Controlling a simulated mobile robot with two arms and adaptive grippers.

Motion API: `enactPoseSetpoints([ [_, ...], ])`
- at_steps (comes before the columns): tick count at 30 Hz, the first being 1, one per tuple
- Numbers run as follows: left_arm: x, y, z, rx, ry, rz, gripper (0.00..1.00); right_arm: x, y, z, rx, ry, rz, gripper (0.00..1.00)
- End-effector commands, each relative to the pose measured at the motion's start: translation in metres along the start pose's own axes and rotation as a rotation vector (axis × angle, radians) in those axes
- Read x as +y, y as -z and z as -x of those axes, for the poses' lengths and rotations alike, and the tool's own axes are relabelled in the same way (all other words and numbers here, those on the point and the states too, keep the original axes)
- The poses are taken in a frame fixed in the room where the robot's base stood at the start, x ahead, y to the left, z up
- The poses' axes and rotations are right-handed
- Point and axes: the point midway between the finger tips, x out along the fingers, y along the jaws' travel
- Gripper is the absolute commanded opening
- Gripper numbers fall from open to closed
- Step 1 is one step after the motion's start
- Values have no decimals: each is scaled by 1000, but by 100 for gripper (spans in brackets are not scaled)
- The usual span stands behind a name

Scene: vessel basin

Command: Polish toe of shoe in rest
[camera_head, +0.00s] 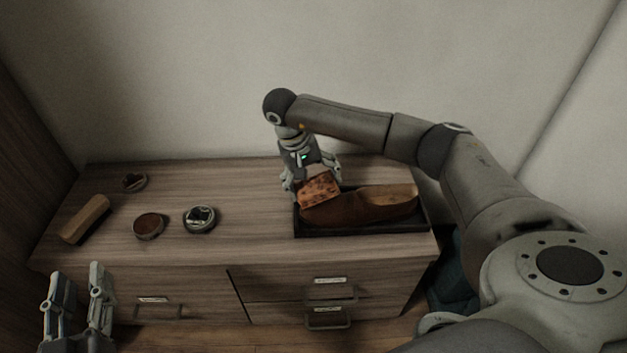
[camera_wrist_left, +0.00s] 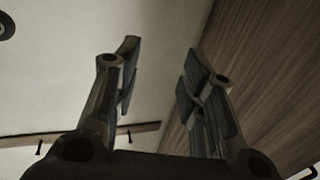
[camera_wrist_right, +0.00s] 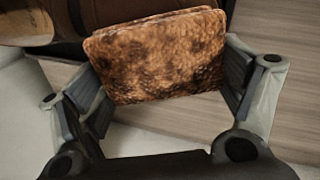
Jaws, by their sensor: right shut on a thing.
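A brown shoe (camera_head: 372,205) lies on its side of the dark rest (camera_head: 350,231), with its toe to the left and its opening to the right. My right gripper (camera_head: 311,190) is shut on a mottled orange-brown cloth or sponge (camera_head: 320,192), held at the shoe's toe. In the right wrist view the cloth (camera_wrist_right: 160,55) spans between both fingers, with the brown shoe (camera_wrist_right: 110,10) behind it. Whether the cloth touches the shoe is hard to tell. My left gripper (camera_head: 79,285) is open and empty in front of the cabinet; its fingers stand apart in the left wrist view (camera_wrist_left: 155,85).
On the cabinet top (camera_head: 250,190) to the left are a wooden brush (camera_head: 86,219), a round brown tin (camera_head: 150,226), a dark round tin (camera_head: 200,219) and a small dark round item (camera_head: 134,182). Drawers with handles (camera_head: 330,291) are on the front. The top between tins and rest is clear.

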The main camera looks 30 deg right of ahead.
Motion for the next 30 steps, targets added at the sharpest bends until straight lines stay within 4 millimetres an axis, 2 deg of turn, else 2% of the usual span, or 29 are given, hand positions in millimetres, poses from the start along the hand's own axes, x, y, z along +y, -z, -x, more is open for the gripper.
enactPoseSetpoints([
  [12, 1, 6, -1, 23, -2, 1, 38, 0, -1, -2, 0, 0, 1, 69],
  [15, -1, -8, 1, -42, 2, 0, 38, 0, -4, -1, 0, 0, 1, 69],
  [30, -7, -50, 14, -279, 16, -4, 38, -3, -19, -2, -2, -1, 0, 70],
])
